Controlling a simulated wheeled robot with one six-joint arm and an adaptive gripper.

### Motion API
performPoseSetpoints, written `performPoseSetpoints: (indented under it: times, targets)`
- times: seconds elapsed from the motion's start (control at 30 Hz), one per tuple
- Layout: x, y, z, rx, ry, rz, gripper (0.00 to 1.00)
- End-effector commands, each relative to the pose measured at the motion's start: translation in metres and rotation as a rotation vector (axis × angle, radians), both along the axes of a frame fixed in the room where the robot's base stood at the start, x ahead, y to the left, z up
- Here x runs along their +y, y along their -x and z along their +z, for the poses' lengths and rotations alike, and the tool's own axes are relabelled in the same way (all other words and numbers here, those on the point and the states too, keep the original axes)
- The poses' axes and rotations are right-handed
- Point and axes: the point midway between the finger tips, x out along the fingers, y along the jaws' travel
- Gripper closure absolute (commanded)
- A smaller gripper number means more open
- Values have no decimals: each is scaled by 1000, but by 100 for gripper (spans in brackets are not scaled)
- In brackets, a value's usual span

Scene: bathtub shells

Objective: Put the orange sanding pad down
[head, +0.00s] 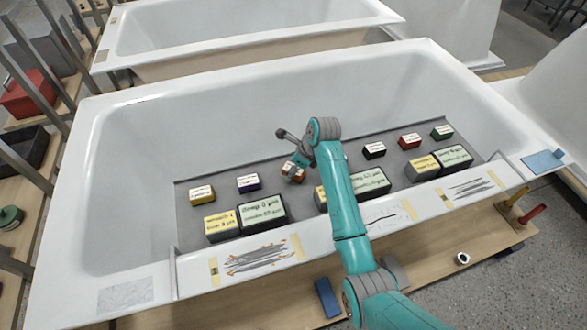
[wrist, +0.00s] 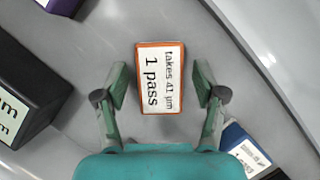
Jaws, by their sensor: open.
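The orange sanding pad (wrist: 161,78) lies in the wrist view with its white label up, reading "takes 41 µm, 1 pass". My gripper (wrist: 162,92) is open, with one finger on each side of the pad and a gap showing on both sides. In the head view the orange pad (head: 291,170) is on the grey mat (head: 320,157) inside the bathtub, partly covered by my gripper (head: 294,178). The wrist view does not show clearly whether the pad's underside rests fully on the mat.
On the mat stand a yellow pad (head: 202,195), purple pad (head: 248,184), black pad (head: 374,150), red pad (head: 410,141) and green pad (head: 442,132). Larger labelled blocks (head: 262,211) line the front. In the wrist view a dark block (wrist: 25,92) is left of my gripper.

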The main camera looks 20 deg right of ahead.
Motion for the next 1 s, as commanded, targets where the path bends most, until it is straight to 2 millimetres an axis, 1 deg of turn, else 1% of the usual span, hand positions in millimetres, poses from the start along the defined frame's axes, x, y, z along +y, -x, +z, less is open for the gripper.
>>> performPoseSetpoints:
  times: [0.17, 0.4, 0.5, 0.6, 0.8, 1.0]
  targets:
    - [-6, 5, 21, -3, 1, -1, 30]
    - [-20, 18, 67, -5, 1, -1, 30]
    - [-25, 23, 83, -4, 0, 0, 30]
    - [-29, 27, 96, -3, 0, -1, 30]
    - [-33, 32, 109, -1, 0, -1, 30]
    - [-33, 33, 111, -1, 1, 0, 30]
